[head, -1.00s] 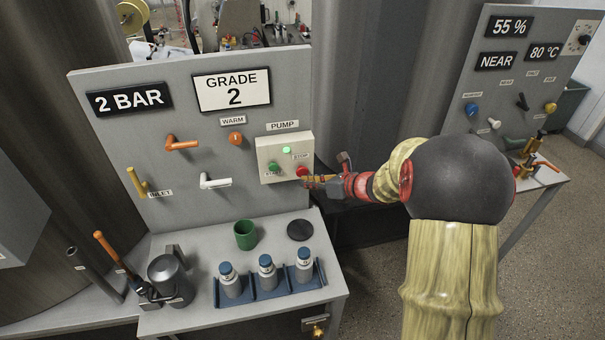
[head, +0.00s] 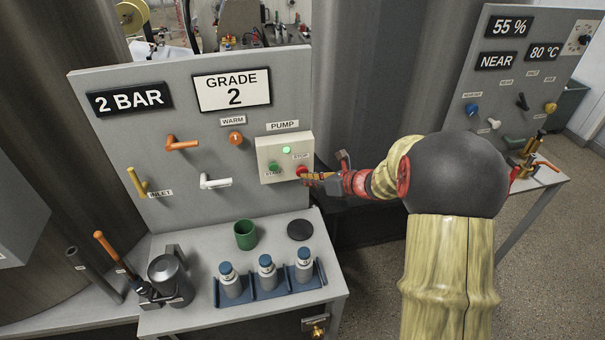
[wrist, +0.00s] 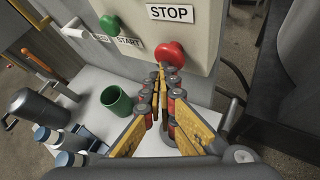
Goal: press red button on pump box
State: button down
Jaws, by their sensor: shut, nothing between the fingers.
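The pump box (head: 284,158) is a pale box on the grey panel, with a lit green lamp (head: 286,150) at its top. Its red button (head: 302,171) is at the lower right, under the STOP label; in the wrist view the red button (wrist: 170,54) is a large dome. A green button (head: 272,168) sits at the lower left by the START label. My gripper (head: 308,177) is shut and empty, its tips at the lower edge of the red button. In the wrist view my gripper's fingertips (wrist: 161,70) are just below the dome; I cannot tell whether they touch it.
Below the panel, a table (head: 200,230) holds a green cup (head: 245,235), a dark disc (head: 300,230), a rack of blue-capped bottles (head: 267,272) and a metal jug (head: 170,277). Orange (head: 182,144) and white (head: 215,182) handles stick out left of the box.

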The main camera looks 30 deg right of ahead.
jog(key=shift+w+d, duration=0.1)
jog(key=shift+w, duration=0.15)
dwell(0.3)
jog(key=shift+s, duration=0.1)
jog(key=shift+s+a, duration=0.3)
jog(key=shift+s, duration=0.5)
jog(key=shift+s+a, duration=0.25)
jog(key=shift+s, duration=0.55)
jog(key=shift+s+a, duration=0.2)
jog(key=shift+s, duration=0.6)
jog(key=shift+s+a, duration=0.25)
jog(key=shift+s, duration=0.55)
jog(key=shift+n, duration=0.3)
